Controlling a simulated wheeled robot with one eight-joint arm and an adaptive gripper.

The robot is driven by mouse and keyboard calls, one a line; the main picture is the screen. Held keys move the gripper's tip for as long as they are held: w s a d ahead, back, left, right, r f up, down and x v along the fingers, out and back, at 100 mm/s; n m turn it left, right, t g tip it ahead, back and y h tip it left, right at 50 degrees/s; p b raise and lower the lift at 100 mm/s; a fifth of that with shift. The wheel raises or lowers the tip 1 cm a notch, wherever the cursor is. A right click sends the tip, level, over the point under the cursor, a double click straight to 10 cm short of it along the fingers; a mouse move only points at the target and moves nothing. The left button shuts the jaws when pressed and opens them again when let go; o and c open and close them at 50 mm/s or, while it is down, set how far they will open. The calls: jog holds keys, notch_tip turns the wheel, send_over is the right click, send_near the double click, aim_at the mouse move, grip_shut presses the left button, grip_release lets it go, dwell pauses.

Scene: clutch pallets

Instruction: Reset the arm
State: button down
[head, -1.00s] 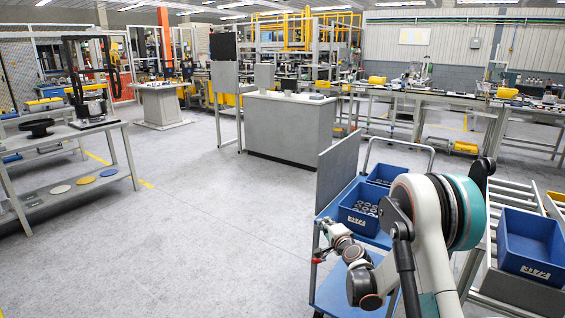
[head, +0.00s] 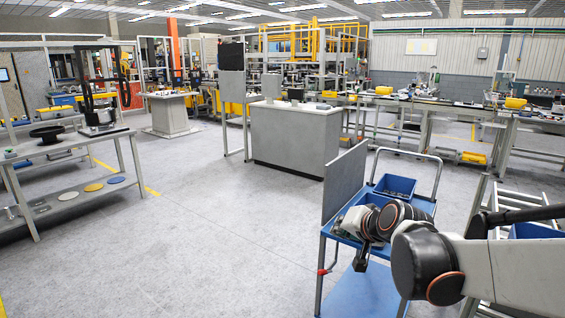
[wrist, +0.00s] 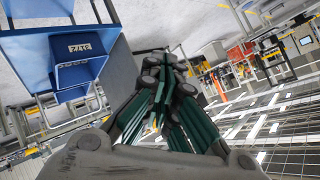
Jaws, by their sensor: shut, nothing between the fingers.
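My gripper (head: 361,262) hangs beside the blue cart in the head view, dark and small, partly hidden by my own wrist links. In the wrist view my gripper (wrist: 165,70) shows its dark green and grey fingers closed together, with nothing between them. My arm reaches in from the right edge of the head view, with its wrist bent over the cart. No object is in contact with the fingertips in the wrist view.
A blue cart (head: 365,292) with a grey upright panel stands under my arm and carries a blue bin (head: 396,187). A roller rack (head: 510,205) stands at right. A shelf table (head: 70,150) is at left. Open floor lies between.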

jog(key=s+d+f+n+g+h, duration=0.1)
jog(key=s+d+f+n+g, duration=0.1)
jog(key=s, duration=1.2)
jog(key=s+d+f+n+g+h, duration=0.1)
jog(key=s+d+f+n+h, duration=0.1)
jog(key=s, duration=1.2)
jog(key=shift+d+n+g+h, duration=0.3)
jog(key=shift+d+n+g, duration=0.1)
jog(key=shift+d+n, duration=0.15)
jog(key=shift+d, duration=0.1)
